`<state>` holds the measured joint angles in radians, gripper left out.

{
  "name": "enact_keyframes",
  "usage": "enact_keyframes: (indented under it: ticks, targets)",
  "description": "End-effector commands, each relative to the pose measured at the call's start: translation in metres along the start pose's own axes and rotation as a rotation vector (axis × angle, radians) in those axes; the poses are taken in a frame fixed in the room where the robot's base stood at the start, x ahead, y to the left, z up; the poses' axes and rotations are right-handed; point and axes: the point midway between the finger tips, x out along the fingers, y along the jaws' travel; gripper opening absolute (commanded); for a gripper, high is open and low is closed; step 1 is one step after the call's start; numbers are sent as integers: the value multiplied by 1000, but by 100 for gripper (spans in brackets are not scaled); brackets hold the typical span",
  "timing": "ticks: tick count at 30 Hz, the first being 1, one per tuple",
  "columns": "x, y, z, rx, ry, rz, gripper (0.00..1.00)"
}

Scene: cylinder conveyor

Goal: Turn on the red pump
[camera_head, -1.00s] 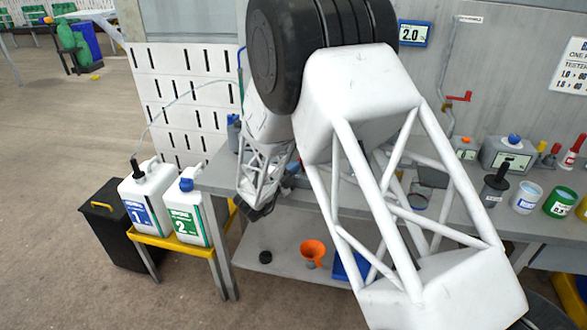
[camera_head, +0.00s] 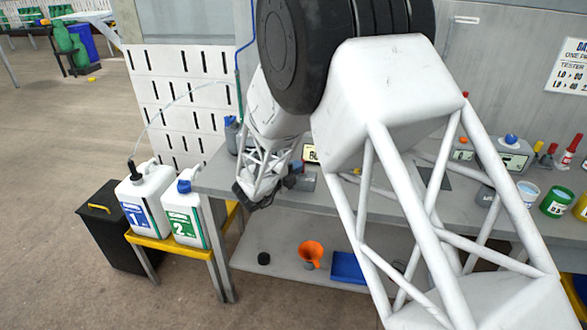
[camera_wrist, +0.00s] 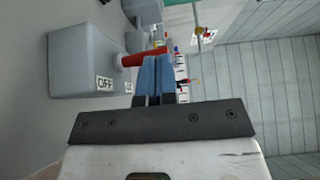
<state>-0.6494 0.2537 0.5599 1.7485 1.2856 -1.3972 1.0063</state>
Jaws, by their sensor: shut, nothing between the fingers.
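In the wrist view, a grey box (camera_wrist: 82,62) with an "OFF" label fills the upper left. A red lever (camera_wrist: 131,60) sticks out of its side toward my fingers. My gripper (camera_wrist: 158,62) has its blue fingers together and empty, with the tips beside the lever's outer part. They overlap the lever in the picture; I cannot tell whether they touch it. In the head view, my gripper (camera_head: 295,170) is low over the left part of the bench, partly hidden by my arm. The red lever cannot be made out there.
The grey bench (camera_head: 215,180) has cups and bottles at its right end. A sign (camera_head: 310,153) stands behind my gripper. White canisters (camera_head: 145,200) stand on a yellow stand at left. An orange funnel (camera_head: 312,252) and blue tray (camera_head: 348,267) are on the lower shelf.

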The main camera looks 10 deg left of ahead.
Motion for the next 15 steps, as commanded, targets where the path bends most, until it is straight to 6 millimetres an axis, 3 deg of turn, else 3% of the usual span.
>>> enact_keyframes:
  ticks: [9,15]
  targets:
    - [8,-4,-11,227,0,151,0]
    - [7,-3,-10,220,0,147,0]
